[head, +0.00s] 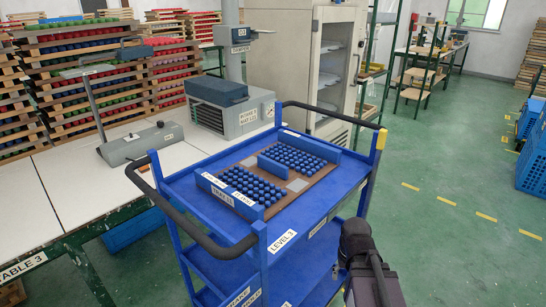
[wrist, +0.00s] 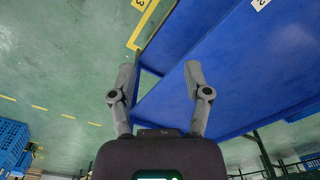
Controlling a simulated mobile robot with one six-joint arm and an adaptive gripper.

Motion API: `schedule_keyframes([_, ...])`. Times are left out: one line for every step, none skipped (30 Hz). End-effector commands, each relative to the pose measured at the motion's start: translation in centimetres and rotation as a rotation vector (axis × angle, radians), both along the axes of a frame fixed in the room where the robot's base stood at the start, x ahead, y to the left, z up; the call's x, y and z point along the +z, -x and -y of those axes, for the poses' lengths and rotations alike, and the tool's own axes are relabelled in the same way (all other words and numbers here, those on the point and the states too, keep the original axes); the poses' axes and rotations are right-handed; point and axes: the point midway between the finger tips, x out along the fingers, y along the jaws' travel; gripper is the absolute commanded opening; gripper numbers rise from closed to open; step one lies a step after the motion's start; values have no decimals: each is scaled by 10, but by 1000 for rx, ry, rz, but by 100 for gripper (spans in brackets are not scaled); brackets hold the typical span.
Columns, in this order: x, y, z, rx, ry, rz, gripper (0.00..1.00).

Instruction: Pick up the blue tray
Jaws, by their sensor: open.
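A tray (head: 312,193) lies flat on the blue cart's top level in the head view. It has a brown base, blue raised end pieces, a blue bar across its middle and many small blue round pieces in two blocks. A label on its near blue side reads roughly "TRAY 11". My gripper (wrist: 160,82) is open and empty in the wrist view, its two grey fingers spread apart, in front of blue cart panels. The tray does not show clearly there. In the head view my dark arm is at the cart's right front; its fingers cannot be made out.
The blue cart (head: 292,224) has dark handrails and a "LEVEL" label. A white table (head: 75,185) with grey machines stands left, before stacked trays of coloured pieces. An open white cabinet (head: 335,65) stands behind. Green floor is free at right; blue crates (head: 532,150) stand at the edge.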

Motion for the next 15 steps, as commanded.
schedule_keyframes([21,-1,0,0,0,2,63])
schedule_keyframes([27,-1,0,0,0,2,63])
schedule_keyframes([35,-2,0,0,0,4,63])
schedule_keyframes([41,-2,0,0,0,5,63])
schedule_keyframes([47,-2,0,0,0,6,63])
schedule_keyframes([55,-3,0,0,0,7,63])
schedule_keyframes([60,-3,0,0,0,8,63])
schedule_keyframes([66,-4,0,0,0,9,63])
schedule_keyframes([74,-4,0,0,0,10,63])
schedule_keyframes([80,-5,0,0,0,11,63])
schedule_keyframes([86,-5,0,0,0,12,63])
schedule_keyframes([94,-6,0,0,0,13,63])
schedule_keyframes([100,-6,0,0,0,14,63])
schedule_keyframes([106,-6,0,0,0,15,63])
schedule_keyframes([113,-7,0,0,0,17,63])
